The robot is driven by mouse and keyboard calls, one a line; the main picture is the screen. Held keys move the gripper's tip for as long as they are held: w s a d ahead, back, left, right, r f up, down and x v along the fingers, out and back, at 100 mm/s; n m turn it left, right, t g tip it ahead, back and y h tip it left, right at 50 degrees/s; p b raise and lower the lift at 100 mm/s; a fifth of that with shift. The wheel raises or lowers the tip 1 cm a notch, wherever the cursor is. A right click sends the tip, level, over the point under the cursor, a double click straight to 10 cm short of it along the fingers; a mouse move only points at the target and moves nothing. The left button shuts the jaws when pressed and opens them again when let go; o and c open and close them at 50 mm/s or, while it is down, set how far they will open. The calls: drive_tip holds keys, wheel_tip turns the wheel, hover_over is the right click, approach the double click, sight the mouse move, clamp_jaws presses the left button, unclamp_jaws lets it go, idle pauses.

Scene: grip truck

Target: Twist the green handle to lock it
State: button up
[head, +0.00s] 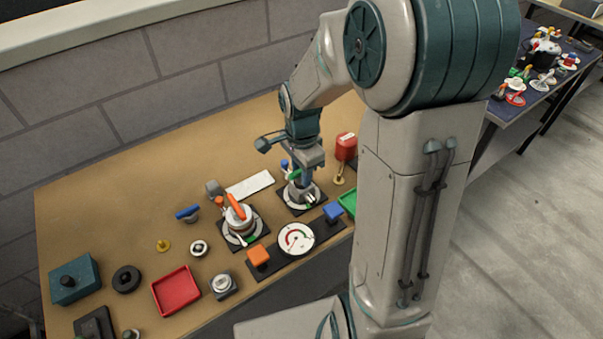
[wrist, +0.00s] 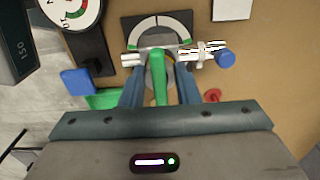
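The green handle (wrist: 159,78) points toward my gripper in the wrist view, above a round grey valve body. In the head view the green handle (head: 293,175) is partly hidden by my gripper (head: 303,178). My gripper (wrist: 160,88) has one finger on each side of the handle, with narrow gaps visible between fingers and handle, so it looks open around it. Behind the handle is a dark plate with a white half-dial (wrist: 157,27) and a green mark at its edge. A pipe fitting with a blue cap (wrist: 226,58) sticks out to the right.
To the left in the head view stand an orange-handled valve (head: 237,208) and a round gauge (head: 297,238). A blue block (head: 333,211), an orange block (head: 258,255), a green tray (head: 348,203) and a red object (head: 346,147) are nearby. A white sheet (head: 250,186) lies behind.

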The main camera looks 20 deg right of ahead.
drive_tip(key=m+b, duration=0.1)
drive_tip(key=m, duration=0.9)
drive_tip(key=shift+b, duration=0.35)
drive_tip(key=m+p, duration=0.1)
drive_tip(key=m, duration=0.4)
drive_tip(key=shift+m, duration=0.3)
drive_tip(key=m+p, duration=0.2)
drive_tip(key=m, duration=0.2)
drive_tip(key=shift+r, duration=0.1)
drive_tip(key=shift+m, duration=0.5)
drive_tip(key=o, duration=0.6)
wheel_tip(320, 180, up, 7)
drive_tip(key=p, duration=0.7)
drive_tip(key=shift+r+p, duration=0.2)
drive_tip(key=shift+p, duration=0.1)
